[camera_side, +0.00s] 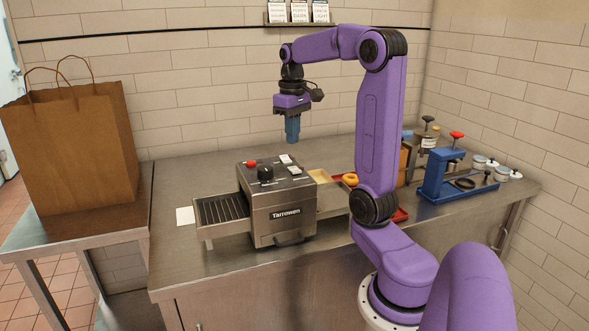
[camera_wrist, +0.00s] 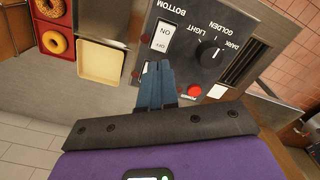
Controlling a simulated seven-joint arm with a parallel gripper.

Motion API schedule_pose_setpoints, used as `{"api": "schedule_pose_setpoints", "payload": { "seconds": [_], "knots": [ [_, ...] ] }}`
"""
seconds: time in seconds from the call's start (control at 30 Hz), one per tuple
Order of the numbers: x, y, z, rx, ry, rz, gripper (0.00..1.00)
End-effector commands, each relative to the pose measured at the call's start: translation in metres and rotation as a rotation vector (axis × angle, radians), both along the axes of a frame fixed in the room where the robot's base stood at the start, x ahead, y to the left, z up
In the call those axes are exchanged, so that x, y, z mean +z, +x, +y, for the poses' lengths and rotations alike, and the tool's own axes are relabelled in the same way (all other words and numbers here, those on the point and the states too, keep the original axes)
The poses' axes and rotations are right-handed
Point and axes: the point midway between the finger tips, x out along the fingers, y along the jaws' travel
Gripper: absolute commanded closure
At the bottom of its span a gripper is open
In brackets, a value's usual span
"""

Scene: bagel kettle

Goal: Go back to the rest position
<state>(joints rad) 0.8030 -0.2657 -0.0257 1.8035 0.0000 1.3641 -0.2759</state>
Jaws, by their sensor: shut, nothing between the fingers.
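My gripper (camera_side: 292,130) hangs pointing down in the air above and a little behind the toaster in the side view. In the wrist view its blue fingers (camera_wrist: 156,75) are together with nothing between them. The steel Tarrowen toaster (camera_side: 284,225) stands on the counter below, with a black knob, a red button and white switches on its top. The wrist view shows the same panel with its dial (camera_wrist: 210,52), ON/OFF rocker switch (camera_wrist: 164,36) and red button (camera_wrist: 194,90). The fingers show in front of part of the panel, apart from it in the side view.
A red tray (camera_wrist: 63,12) holds two bagels, beside a cream tray (camera_wrist: 101,62). A blue press stand (camera_side: 450,188) and small jars are at the counter's right. A brown paper bag (camera_side: 70,150) stands on the left table. The air around my gripper is clear.

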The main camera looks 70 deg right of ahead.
Motion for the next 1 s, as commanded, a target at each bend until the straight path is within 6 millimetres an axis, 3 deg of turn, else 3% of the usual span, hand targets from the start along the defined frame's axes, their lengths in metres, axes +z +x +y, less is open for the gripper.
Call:
{"api": "schedule_pose_setpoints", "payload": {
  "seconds": [0.2,0.33,0.5,0.67,1.0],
  "knots": [
    [-0.001,0.001,0.004,0.012,0.000,0.000,1.00],
    [-0.006,0.008,0.026,0.080,0.000,-0.001,1.00],
    [-0.020,0.014,0.081,0.248,-0.001,-0.004,1.00],
    [-0.033,0.008,0.135,0.416,-0.002,-0.007,1.00],
    [-0.063,-0.040,0.230,0.772,0.001,-0.016,1.00]
  ]
}}
